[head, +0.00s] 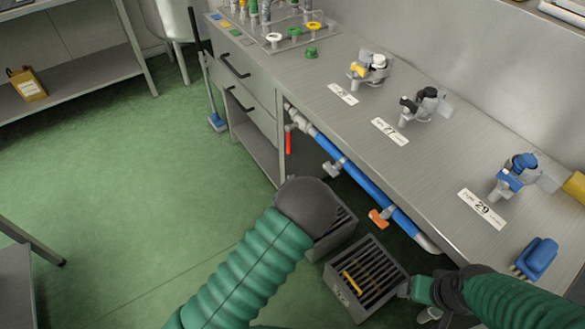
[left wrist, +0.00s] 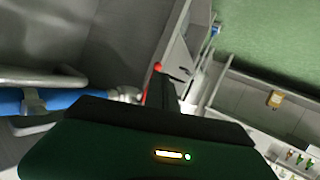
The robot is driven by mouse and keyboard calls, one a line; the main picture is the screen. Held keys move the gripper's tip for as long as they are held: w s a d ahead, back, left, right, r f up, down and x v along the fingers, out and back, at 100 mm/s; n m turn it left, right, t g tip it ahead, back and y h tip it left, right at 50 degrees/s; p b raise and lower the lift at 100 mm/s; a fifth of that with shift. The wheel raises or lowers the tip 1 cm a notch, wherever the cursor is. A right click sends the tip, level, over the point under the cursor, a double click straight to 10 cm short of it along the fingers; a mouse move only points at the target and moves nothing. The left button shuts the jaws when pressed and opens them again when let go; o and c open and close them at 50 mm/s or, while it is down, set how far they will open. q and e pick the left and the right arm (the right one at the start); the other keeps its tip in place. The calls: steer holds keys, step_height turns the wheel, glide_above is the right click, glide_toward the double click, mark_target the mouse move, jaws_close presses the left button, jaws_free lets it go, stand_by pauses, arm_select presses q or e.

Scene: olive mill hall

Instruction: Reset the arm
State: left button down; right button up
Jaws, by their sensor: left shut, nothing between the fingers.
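My left arm comes in from the lower left in a ribbed green sleeve. Its dark rounded end, with the left gripper (head: 306,204), hangs in front of the bench below the blue pipe. In the left wrist view the dark gripper (left wrist: 166,92) is shut and empty, close to a red valve handle (left wrist: 157,68). My right arm comes in from the lower right in a green sleeve. Its end (head: 420,290) is beside a grey slatted crate, and its fingers cannot be made out.
The steel bench (head: 335,120) carries several valve fittings with number labels. A blue pipe (head: 360,180) with red (head: 288,143) and orange (head: 379,217) handles runs along its front. A slatted crate (head: 345,293) stands below. Green floor (head: 130,180) at left is clear.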

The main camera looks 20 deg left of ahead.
arm_select(q)
steer(key=s+r+m+g+h, duration=0.2)
steer(key=s+r+g, duration=0.1)
steer(key=s, duration=0.6)
steer(key=s+r+m+g+h, duration=0.2)
steer(key=s+r+g, duration=0.15)
steer(key=s, duration=0.55)
steer(key=s+r+m+g+h, duration=0.1)
steer(key=s+r+m+g, duration=0.2)
steer(key=s, duration=0.6)
step_height(320, 180, up, 18)
steer(key=g+p, duration=0.1)
steer(key=p, duration=1.6)
steer(key=shift+s+d+n+p, duration=0.3)
steer(key=shift+s+d+p, duration=0.05)
steer(key=shift+s, duration=0.1)
arm_select(e)
steer(key=w+v, duration=0.2)
steer(key=v, duration=0.6)
steer(key=w+r+v, duration=0.1)
steer(key=w+v, duration=0.1)
steer(key=v, duration=0.7)
steer(key=shift+s+d+r, duration=0.2)
steer(key=shift+s+r, duration=0.05)
steer(key=shift+s, duration=0.1)
arm_select(q)
steer(key=shift+f, duration=0.15)
